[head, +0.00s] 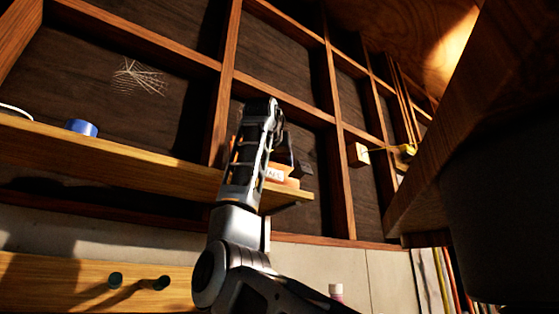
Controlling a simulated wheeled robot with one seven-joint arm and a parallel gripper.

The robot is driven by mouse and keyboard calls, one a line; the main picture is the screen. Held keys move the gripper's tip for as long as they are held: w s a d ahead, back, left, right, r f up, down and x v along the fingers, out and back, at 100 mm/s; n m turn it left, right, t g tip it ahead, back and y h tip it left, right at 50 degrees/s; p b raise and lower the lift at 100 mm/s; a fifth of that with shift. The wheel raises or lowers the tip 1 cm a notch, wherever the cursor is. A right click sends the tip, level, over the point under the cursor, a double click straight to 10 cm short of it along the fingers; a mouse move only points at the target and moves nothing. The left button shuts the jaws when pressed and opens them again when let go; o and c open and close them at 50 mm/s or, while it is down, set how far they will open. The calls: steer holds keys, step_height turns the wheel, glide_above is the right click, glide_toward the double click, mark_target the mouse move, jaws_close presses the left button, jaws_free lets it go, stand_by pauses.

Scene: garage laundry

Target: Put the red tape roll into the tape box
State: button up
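A small orange-brown box with a pale label (276,174) stands on the wooden shelf, partly hidden behind my arm; its label is too small to read, and I cannot tell whether it is the tape box. No red tape roll shows clearly in the head view. My arm rises in front of the shelf and bends over at the top. My gripper (284,150) is at its far end, above or in front of the box, dark and mostly hidden, so its fingers and anything between them cannot be made out.
A blue tape roll (80,127) and a white curved item (15,110) sit on the shelf (120,165) at left. A dark object (306,169) is right of the box. A wooden block (358,154) and a yellow item (405,150) are farther right. A dark wooden structure (455,120) fills the right side.

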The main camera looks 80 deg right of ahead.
steer(key=o, duration=1.1)
steer(key=shift+w+d+f, duration=0.25)
steer(key=shift+w+f, duration=0.1)
steer(key=shift+f, duration=0.05)
steer(key=a, duration=0.2)
steer(key=a+r+b, duration=0.1)
steer(key=a, duration=0.2)
steer(key=s+a+b, duration=0.1)
steer(key=a, duration=0.2)
steer(key=shift+a+r, duration=0.1)
steer(key=shift+r, duration=0.3)
steer(key=shift+s, duration=0.1)
